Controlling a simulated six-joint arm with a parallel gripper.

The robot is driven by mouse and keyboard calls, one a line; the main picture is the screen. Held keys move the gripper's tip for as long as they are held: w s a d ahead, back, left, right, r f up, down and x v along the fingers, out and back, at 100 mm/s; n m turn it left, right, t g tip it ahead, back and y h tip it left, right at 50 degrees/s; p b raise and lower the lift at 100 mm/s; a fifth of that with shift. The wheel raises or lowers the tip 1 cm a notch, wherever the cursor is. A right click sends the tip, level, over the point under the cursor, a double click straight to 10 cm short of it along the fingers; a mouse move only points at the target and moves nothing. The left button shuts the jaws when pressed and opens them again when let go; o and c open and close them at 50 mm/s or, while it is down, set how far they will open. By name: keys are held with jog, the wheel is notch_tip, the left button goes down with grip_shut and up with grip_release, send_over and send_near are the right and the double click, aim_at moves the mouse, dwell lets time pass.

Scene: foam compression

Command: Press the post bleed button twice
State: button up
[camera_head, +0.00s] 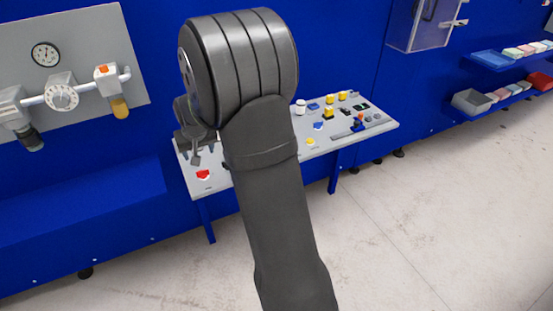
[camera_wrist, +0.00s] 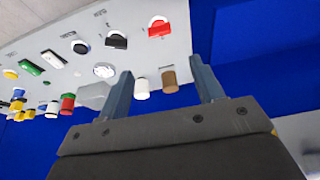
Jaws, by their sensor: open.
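The grey control panel (camera_head: 222,183) carries several buttons and knobs; their labels are too small to read, so I cannot tell which is the post bleed button. In the wrist view the panel (camera_wrist: 75,20) shows a brown cylindrical button (camera_wrist: 169,82) and a white one (camera_wrist: 142,88), both appearing between my fingers. A red knob (camera_wrist: 159,28), a black knob (camera_wrist: 117,40) and a round white button (camera_wrist: 104,70) lie beyond. My gripper (camera_wrist: 161,68) is open and empty. In the head view my gripper (camera_head: 191,156) is over the panel's left part, partly hidden by my arm.
A red button (camera_head: 203,174) is at the panel's front left. Yellow, blue and white controls (camera_head: 328,112) fill its right part. A gauge board (camera_head: 85,65) hangs on the blue wall at left. Shelves with bins (camera_head: 492,97) stand at right. The floor (camera_head: 400,220) in front is clear.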

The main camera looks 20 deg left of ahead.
grip_shut()
dwell(1.4)
